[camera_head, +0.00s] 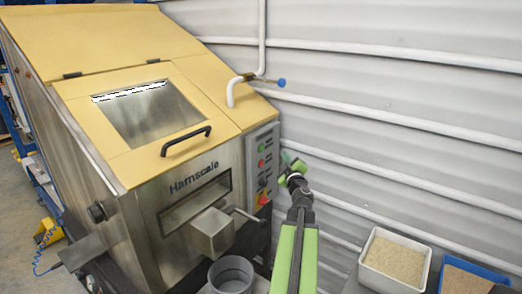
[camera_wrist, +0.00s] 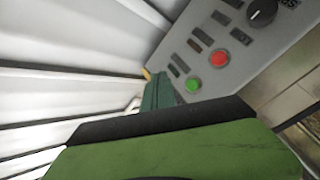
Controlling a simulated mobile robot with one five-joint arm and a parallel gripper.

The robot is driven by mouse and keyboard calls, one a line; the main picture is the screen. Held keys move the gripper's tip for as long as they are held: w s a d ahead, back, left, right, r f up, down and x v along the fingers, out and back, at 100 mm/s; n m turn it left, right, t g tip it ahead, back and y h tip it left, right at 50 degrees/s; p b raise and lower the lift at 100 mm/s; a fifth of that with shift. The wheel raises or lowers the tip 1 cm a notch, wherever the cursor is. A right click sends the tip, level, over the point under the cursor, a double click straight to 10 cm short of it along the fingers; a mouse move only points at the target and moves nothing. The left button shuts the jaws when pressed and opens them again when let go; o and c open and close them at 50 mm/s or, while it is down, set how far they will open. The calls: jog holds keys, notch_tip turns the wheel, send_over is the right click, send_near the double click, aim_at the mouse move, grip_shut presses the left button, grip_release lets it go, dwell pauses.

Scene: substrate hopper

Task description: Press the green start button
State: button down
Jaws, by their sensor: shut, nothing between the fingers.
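The green start button (camera_wrist: 194,85) shows in the wrist view on a grey control panel, next to a red button (camera_wrist: 219,58). In the head view the green button (camera_head: 262,147) is small, near the top of the panel (camera_head: 264,168) on the machine's right front. My gripper (camera_head: 287,159) is just right of the panel in the head view. In the wrist view its dark green fingers (camera_wrist: 157,88) are shut and empty, with the tips left of the green button and pointing past the panel's edge. Whether they touch the panel is unclear.
The yellow-topped steel machine (camera_head: 190,190) fills the left, with a metal spout (camera_head: 213,232) over a grey bucket (camera_head: 231,275). A corrugated white wall (camera_head: 400,110) with pipes stands close behind my gripper. A white tub of grain (camera_head: 394,262) is at lower right.

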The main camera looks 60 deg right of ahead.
aim_at(262, 148)
jog(key=w, duration=0.8)
jog(key=shift+w, duration=0.1)
dwell(1.9)
jog(key=shift+w, duration=0.3)
